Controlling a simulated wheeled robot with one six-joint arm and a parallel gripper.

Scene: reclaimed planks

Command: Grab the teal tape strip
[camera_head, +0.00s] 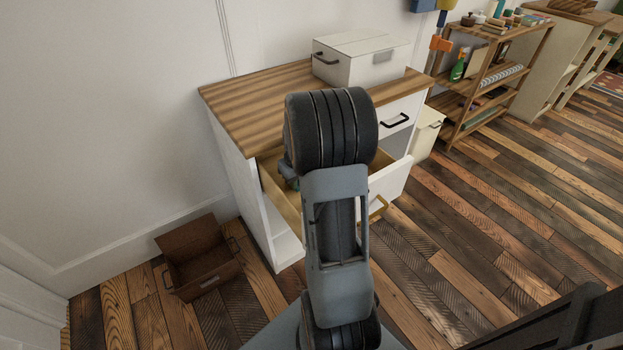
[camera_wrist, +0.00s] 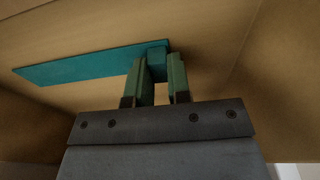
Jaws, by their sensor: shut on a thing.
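The teal tape strip (camera_wrist: 90,63) lies flat on the light wooden bottom of a drawer in the wrist view. It is long and thin, with a small raised block at its right end. My gripper (camera_wrist: 158,62) has its two green fingers around that right end and is shut on it. The drawer (camera_head: 275,192) is pulled open from the white cabinet in the head view. My arm hides most of its inside there, and the strip does not show in that view.
The wood-topped white cabinet (camera_head: 240,100) carries a white box (camera_head: 345,68). An upper drawer front with a black handle (camera_head: 395,121) is above the open one. A brown open box (camera_head: 205,262) sits on the floor at left. A shelf rack (camera_head: 490,80) stands at right; the floor there is clear.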

